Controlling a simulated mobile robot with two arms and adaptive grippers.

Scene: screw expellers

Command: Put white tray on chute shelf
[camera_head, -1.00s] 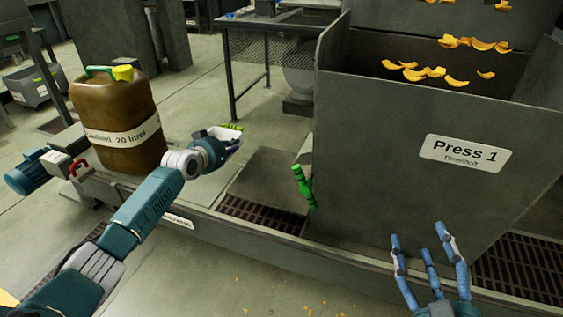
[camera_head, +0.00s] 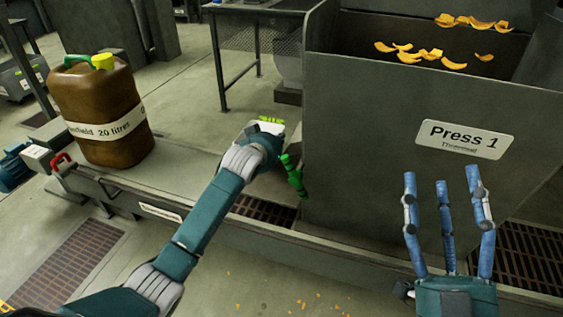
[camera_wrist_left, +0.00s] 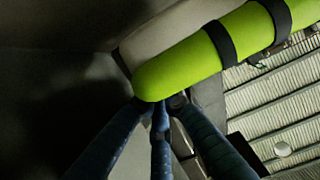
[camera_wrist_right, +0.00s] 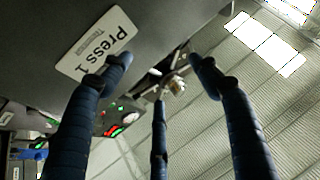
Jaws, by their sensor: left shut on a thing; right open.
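My left gripper (camera_head: 262,140) is at the left side of the Press 1 bin, near a green handle (camera_head: 293,176). It is shut on the lime-green handle (camera_head: 271,120) of the white tray, and the hand hides most of the tray. In the left wrist view, the lime handle (camera_wrist_left: 200,52) with black bands is at the fingers, with a pale part of the tray (camera_wrist_left: 165,35) behind it. My right gripper (camera_head: 445,215) is open and empty in front of the Press 1 bin. I cannot make out the chute shelf for sure.
The grey Press 1 bin (camera_head: 400,170) fills the right side and has orange peels (camera_head: 430,53) on top. A brown jerrycan (camera_head: 95,100) stands on the platform at left. A mesh-sided table (camera_head: 240,45) is behind. Floor grates lie along the platform.

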